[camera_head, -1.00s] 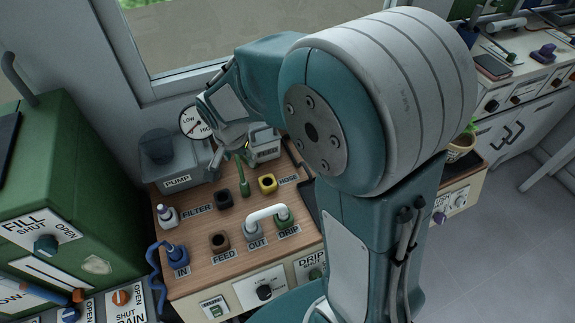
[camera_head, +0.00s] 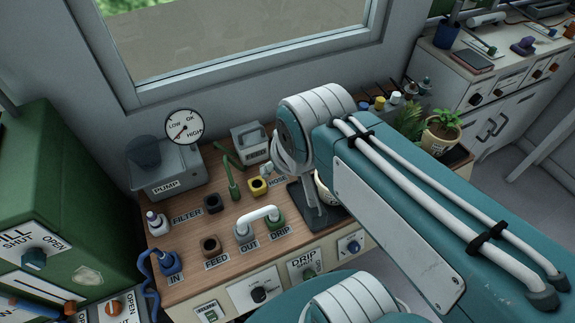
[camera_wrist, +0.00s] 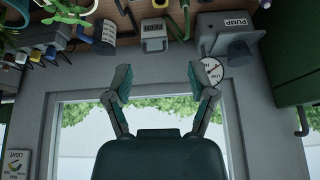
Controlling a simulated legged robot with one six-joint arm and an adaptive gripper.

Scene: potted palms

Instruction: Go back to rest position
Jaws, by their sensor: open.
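My gripper (camera_wrist: 158,82) is open and empty in the wrist view, its two fingers spread apart with a grey wall and window behind them. In the head view my teal arm crosses the right half, and I cannot clearly make out the gripper there. The wooden bench (camera_head: 185,228) lies left of and below the arm. On it stand the pump (camera_head: 168,180) with its round gauge (camera_head: 184,127), a green hose fitting (camera_head: 233,190), and a white pipe (camera_head: 263,214) bridging OUT and DRIP.
A green tank (camera_head: 65,200) stands at the left. A potted plant (camera_head: 440,135) and small bottles (camera_head: 380,102) are behind the arm. The pump also shows in the wrist view (camera_wrist: 236,25).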

